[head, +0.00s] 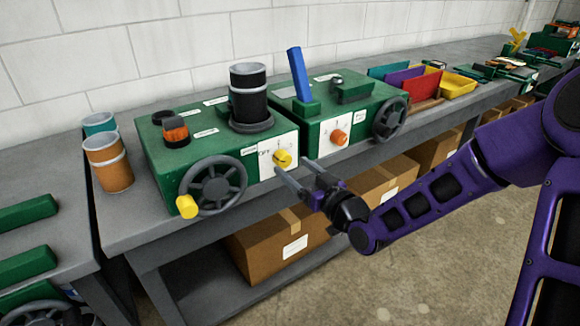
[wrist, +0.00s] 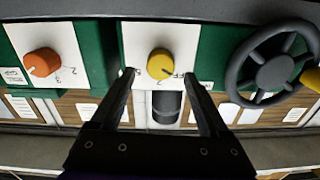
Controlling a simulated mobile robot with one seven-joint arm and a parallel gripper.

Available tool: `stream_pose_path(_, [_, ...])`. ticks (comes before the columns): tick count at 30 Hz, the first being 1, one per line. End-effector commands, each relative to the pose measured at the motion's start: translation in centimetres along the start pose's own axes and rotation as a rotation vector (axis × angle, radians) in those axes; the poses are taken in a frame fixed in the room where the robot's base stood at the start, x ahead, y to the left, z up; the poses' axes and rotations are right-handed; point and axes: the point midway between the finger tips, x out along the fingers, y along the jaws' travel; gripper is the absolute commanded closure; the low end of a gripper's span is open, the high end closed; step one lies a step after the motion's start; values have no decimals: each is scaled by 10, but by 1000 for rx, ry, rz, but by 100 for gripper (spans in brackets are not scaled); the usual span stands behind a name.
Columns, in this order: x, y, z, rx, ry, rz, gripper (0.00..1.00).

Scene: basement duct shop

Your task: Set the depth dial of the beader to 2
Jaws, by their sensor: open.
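Two green machines stand side by side on the bench; I cannot read which is the beader. The left machine (head: 185,153) has a yellow dial (head: 282,158) on a white plate facing me. In the wrist view, which is upside down, this yellow dial (wrist: 160,64) has "OFF" and a "2" near it; its exact setting is unclear. The right machine (head: 362,115) has an orange dial (head: 338,138), also in the wrist view (wrist: 42,63), with a "2" and "3". My gripper (head: 296,170) is open and empty, its fingers pointing at the yellow dial, apparently just short of it.
A grey handwheel (head: 212,186) with a yellow handle sits beside the yellow dial; another handwheel (head: 389,120) is on the right machine. An orange cup (head: 107,162) stands left. Coloured bins (head: 457,86) stand right. Cardboard boxes (head: 275,245) lie below the bench.

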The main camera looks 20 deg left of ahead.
Motion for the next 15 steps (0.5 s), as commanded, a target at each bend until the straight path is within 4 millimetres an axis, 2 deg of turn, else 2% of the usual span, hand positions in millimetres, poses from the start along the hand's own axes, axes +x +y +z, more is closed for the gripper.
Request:
stream_pose_path(3, [15,0,1,-1,0,-2,21])
stream_pose_path(6, [22,0,0,-1,0,-1,21])
stream_pose_path(15, [26,0,0,-1,-1,-1,21])
